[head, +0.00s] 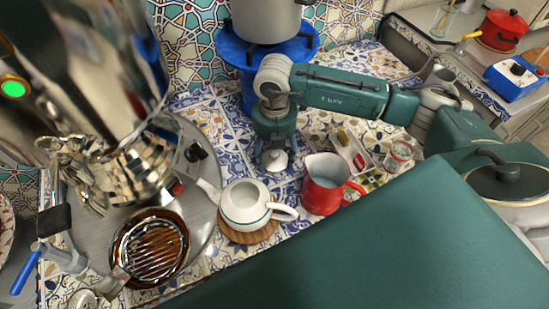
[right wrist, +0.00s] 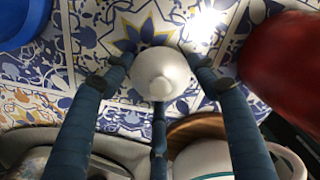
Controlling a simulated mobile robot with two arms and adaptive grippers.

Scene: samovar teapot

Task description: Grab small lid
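The small white lid (head: 276,161) with a round knob lies on the patterned tiles, behind the white teapot. My right gripper (head: 276,147) points down over it. In the right wrist view the lid (right wrist: 161,74) sits between the spread fingers (right wrist: 160,68), one on each side and one below; small gaps seem to show, though firm contact cannot be told. The white teapot (head: 240,212) stands uncovered on a round wooden trivet (head: 250,236). My left gripper is not in view.
A red pitcher (head: 322,190) stands right of the teapot. A large shiny samovar (head: 110,80) on a metal tray (head: 205,225) fills the left. A blue burner (head: 235,52) with a grey pot (head: 262,20) is behind my right gripper. A brown glass dish (head: 178,245) is at front left.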

